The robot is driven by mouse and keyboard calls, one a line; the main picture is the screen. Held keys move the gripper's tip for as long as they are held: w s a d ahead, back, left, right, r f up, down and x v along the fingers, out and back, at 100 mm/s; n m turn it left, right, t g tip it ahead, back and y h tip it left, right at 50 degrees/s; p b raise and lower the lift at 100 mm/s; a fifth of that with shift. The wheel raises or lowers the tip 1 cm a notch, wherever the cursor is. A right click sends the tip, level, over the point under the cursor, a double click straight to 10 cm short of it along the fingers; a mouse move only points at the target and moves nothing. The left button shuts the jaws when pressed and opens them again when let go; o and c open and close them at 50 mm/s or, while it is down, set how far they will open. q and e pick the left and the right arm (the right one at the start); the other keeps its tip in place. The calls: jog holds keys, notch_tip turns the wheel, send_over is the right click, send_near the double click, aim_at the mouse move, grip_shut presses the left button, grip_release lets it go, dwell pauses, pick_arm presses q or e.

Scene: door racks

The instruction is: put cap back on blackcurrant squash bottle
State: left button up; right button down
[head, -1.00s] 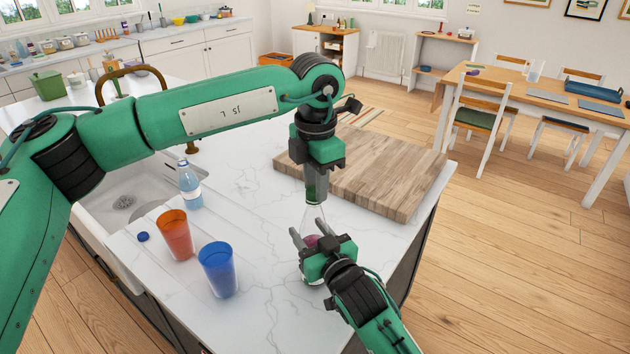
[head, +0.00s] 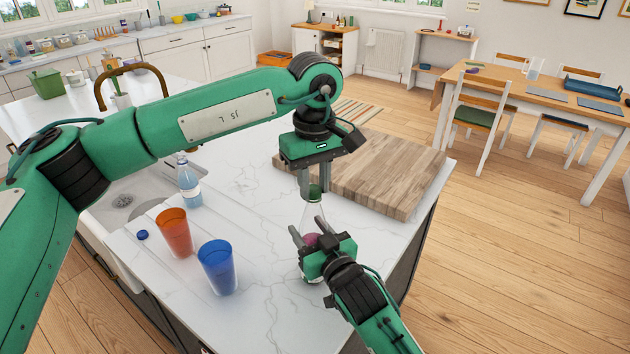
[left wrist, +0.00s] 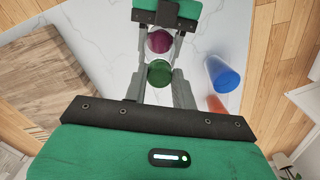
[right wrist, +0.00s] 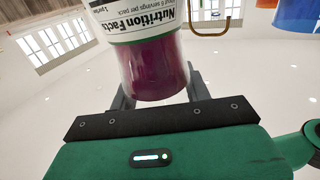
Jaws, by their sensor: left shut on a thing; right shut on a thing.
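The blackcurrant squash bottle (head: 313,214) stands upright on the worktop, clear at the neck with purple below. My right gripper (head: 308,232) is shut around its body; the right wrist view shows the purple bottle with a nutrition label (right wrist: 150,62) between the fingers. The green cap (head: 314,191) is at the top of the neck, and it also shows in the left wrist view (left wrist: 160,73). My left gripper (head: 315,184) points down from above, shut on the cap. The fingers partly hide the join, so I cannot tell whether the cap is fully seated.
A blue cup (head: 218,268) and an orange cup (head: 174,233) stand to the left. A water bottle (head: 189,185) is behind them by the sink, and a small blue cap (head: 142,235) lies near the orange cup. A wooden board (head: 385,172) lies behind right.

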pick_arm(q)
jog(key=m, duration=0.7)
jog(key=shift+a+m, duration=0.15)
jog(key=shift+m, duration=0.25)
jog(key=m, duration=0.7)
jog(key=shift+w+a+m, duration=0.1)
jog(key=shift+m, duration=0.2)
jog(key=o, duration=0.9)
jog(key=shift+r, duration=2.25)
